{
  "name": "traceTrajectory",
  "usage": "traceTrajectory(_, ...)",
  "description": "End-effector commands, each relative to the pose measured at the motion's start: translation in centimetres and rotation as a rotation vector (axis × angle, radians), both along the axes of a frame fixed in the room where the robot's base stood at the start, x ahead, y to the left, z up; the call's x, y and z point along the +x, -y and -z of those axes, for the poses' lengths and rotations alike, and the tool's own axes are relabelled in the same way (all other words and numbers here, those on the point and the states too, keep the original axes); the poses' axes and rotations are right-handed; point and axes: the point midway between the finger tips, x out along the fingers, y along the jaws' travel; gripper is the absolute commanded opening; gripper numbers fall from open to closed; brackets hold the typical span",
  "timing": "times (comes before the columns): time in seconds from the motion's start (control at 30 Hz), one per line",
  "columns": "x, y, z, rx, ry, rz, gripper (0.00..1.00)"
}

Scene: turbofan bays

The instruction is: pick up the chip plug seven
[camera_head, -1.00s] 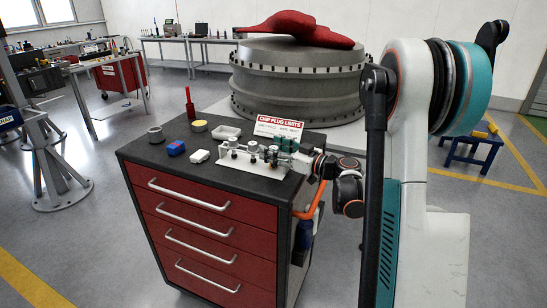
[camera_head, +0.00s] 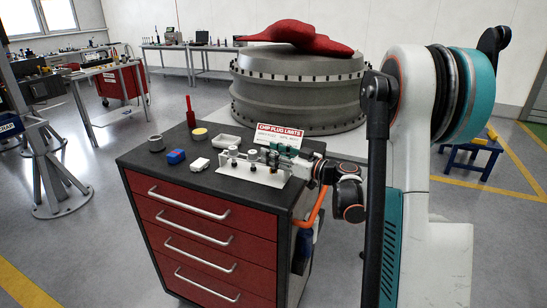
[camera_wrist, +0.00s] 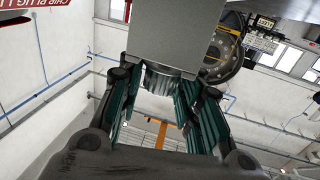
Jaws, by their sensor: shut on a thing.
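The chip plugs stand in a pale metal rack (camera_head: 240,171) on top of the red tool cart, in front of the sign. Several plugs with dark and light heads show along it. My gripper (camera_head: 284,152) reaches in from the right at the rack's right end, level with the plug heads. In the wrist view my gripper (camera_wrist: 170,100) has its teal finger pads closed around a ribbed grey cylinder, which I take as the chip plug (camera_wrist: 172,82). A large grey block (camera_wrist: 178,38) sits directly against it. I cannot read a plug number or tell whether the plug is clear of the rack.
The chip plug limits sign (camera_head: 279,135) stands just behind the rack. A white tray (camera_head: 228,141), yellow tin (camera_head: 199,134), grey cup (camera_head: 156,143), blue block (camera_head: 176,157) and small white item (camera_head: 200,163) lie left. The large engine casing (camera_head: 298,95) stands behind the cart (camera_head: 205,215).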

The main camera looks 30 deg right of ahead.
Motion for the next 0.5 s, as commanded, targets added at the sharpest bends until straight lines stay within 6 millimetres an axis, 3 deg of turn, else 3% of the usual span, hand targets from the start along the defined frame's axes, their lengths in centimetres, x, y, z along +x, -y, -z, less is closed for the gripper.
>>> traceTrajectory(0.27, 0.0, 0.0, -5.1, 0.000, 0.000, 0.000, 0.08)
traceTrajectory(0.5, 0.0, 0.0, -11.1, 0.000, 0.000, 0.000, 0.08)
